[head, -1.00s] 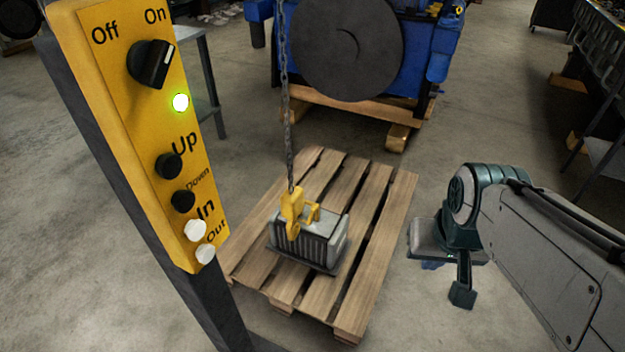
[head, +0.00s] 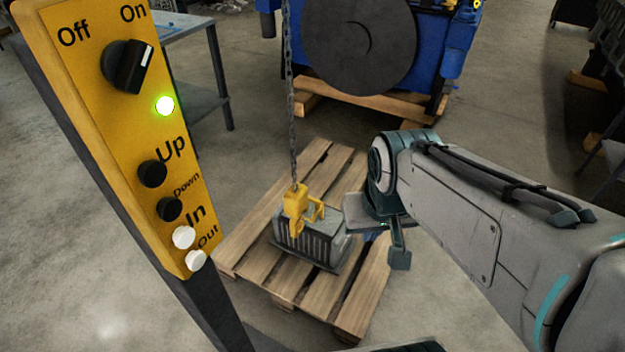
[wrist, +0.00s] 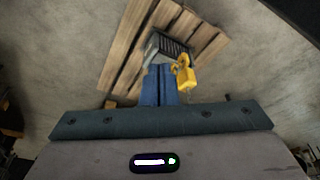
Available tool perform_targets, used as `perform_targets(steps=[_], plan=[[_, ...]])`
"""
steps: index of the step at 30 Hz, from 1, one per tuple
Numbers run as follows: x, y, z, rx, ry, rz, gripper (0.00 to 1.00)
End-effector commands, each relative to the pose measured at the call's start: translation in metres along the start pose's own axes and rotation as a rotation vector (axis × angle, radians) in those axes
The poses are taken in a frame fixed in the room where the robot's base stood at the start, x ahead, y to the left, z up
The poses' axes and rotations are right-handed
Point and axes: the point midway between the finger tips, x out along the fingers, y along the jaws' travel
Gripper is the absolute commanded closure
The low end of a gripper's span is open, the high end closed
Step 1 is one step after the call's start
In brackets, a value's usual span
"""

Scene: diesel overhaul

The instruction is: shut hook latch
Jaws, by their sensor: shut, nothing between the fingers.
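The yellow hook (head: 296,203) hangs from a chain (head: 290,110) at the grey finned load (head: 312,243), by the load's yellow handle (head: 319,211). The hook also shows in the wrist view (wrist: 187,77), just right of my fingers. Its latch is too small to tell open from shut. My gripper (wrist: 159,68) is shut and empty; its blue fingers lie together, pointing toward the load and hook. In the head view my arm's end is just right of the load, and my fingers are mostly hidden behind my wrist. I cannot tell whether they touch anything.
The load sits on a wooden pallet (head: 338,322). A yellow control panel (head: 140,150) with a lit green light stands close on the left. A blue engine (head: 432,60) is behind the pallet. Open floor lies between panel and table (head: 190,35).

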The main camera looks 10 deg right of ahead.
Motion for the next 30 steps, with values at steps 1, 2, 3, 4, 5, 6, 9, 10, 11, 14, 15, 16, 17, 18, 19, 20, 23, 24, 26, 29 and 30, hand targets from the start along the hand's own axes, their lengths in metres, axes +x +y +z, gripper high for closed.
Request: perform_targets(steps=[1, 2, 3, 4, 5, 6, 9, 10, 11, 14, 15, 16, 17, 18, 19, 20, 23, 24, 26, 29, 30], plan=[[0.001, 0.000, 0.000, 0.001, 0.000, -0.001, 1.00], [0.002, 0.000, -0.001, 0.003, -0.002, -0.002, 1.00], [0.004, -0.001, -0.002, 0.009, -0.006, -0.007, 1.00], [0.007, -0.002, -0.003, 0.016, -0.011, -0.013, 1.00], [0.011, -0.003, -0.005, 0.025, -0.018, -0.021, 1.00], [0.018, -0.006, -0.008, 0.040, -0.029, -0.035, 1.00], [0.042, -0.015, -0.021, 0.100, -0.071, -0.090, 1.00], [0.051, -0.019, -0.027, 0.124, -0.085, -0.111, 1.00], [0.060, -0.022, -0.033, 0.149, -0.100, -0.134, 1.00], [0.093, -0.032, -0.054, 0.240, -0.148, -0.216, 1.00], [0.107, -0.036, -0.063, 0.277, -0.167, -0.249, 1.00], [0.117, -0.038, -0.070, 0.306, -0.179, -0.275, 1.00], [0.127, -0.040, -0.077, 0.335, -0.192, -0.301, 1.00], [0.141, -0.043, -0.087, 0.374, -0.207, -0.336, 1.00], [0.152, -0.045, -0.094, 0.403, -0.218, -0.362, 1.00], [0.164, -0.046, -0.101, 0.433, -0.229, -0.388, 1.00], [0.202, -0.049, -0.125, 0.538, -0.261, -0.478, 1.00], [0.219, -0.049, -0.135, 0.580, -0.273, -0.514, 1.00], [0.243, -0.049, -0.149, 0.647, -0.288, -0.570, 1.00], [0.286, -0.045, -0.173, 0.761, -0.308, -0.662, 1.00], [0.304, -0.042, -0.182, 0.809, -0.314, -0.700, 1.00]])
